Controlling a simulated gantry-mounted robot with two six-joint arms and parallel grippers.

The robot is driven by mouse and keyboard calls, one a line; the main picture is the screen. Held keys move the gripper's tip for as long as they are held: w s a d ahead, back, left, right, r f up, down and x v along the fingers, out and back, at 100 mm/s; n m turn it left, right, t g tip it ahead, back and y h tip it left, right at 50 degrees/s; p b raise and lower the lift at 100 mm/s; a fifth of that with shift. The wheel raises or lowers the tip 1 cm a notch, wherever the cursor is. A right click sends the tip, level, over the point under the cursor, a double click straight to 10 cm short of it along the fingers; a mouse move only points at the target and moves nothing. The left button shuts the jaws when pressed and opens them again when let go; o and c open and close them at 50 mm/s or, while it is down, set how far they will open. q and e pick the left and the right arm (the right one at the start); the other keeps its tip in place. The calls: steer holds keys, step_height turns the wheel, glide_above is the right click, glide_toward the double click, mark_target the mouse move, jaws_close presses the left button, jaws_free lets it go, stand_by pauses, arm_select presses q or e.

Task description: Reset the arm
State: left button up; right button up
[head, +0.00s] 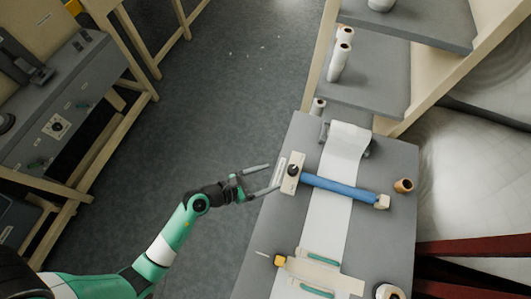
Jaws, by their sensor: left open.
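My left gripper (266,180) is open and empty. Its arm, green, white and black, comes in from the lower left. The two fingers point right, near the left edge of the grey table (388,240), close to a small beige block with a dark knob (292,171). I cannot tell whether a fingertip touches the block. My right gripper is not in view.
A white wadding strip (336,200) runs along the table from a roll (349,138), under a blue bar (340,187). A brown roll (403,186) stands at the right. Shelves (370,80) hold white rolls. Open floor (200,120) lies left of the table.

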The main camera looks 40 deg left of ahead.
arm_select(q)
steer(key=shift+s+a+r, duration=0.15)
steer(key=shift+s+r, duration=0.05)
steer(key=shift+s, duration=0.2)
